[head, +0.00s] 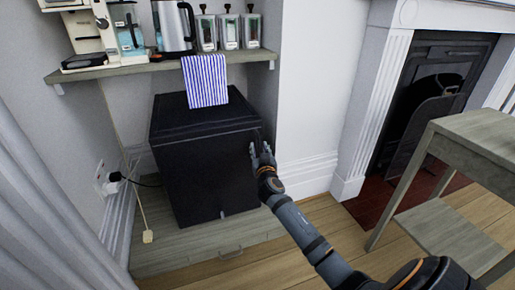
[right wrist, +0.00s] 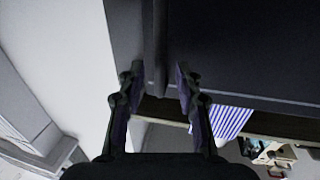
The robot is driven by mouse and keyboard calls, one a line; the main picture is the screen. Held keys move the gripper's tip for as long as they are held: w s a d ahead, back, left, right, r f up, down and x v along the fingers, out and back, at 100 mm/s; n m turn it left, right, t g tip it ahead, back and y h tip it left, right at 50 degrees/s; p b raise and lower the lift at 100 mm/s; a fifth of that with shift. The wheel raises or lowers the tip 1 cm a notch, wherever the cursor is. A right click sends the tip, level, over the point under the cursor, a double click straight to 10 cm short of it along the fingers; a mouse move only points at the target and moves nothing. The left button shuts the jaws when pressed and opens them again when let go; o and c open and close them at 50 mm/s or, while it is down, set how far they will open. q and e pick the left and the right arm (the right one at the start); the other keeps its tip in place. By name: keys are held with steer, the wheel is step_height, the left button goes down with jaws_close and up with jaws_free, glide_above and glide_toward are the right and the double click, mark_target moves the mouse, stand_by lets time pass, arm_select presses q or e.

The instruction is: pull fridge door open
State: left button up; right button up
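The fridge (head: 205,178) is a black box standing on a low wooden base under the shelf. Its front door looks closed. My right gripper (head: 262,150) is at the upper right edge of the fridge front. In the right wrist view the two fingers (right wrist: 160,78) are apart, on either side of a narrow vertical edge or strip of the dark fridge (right wrist: 240,45). I cannot tell whether either finger touches it. My left gripper is not in view.
A wooden shelf (head: 140,68) above the fridge holds a kettle (head: 174,27), several jars and a coffee machine. A striped towel (head: 205,80) hangs from it. A wooden table (head: 480,135) stands at right near the fireplace (head: 430,95). Floor before the fridge looks clear.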

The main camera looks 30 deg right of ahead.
steer(key=shift+x, duration=1.4)
jaws_close()
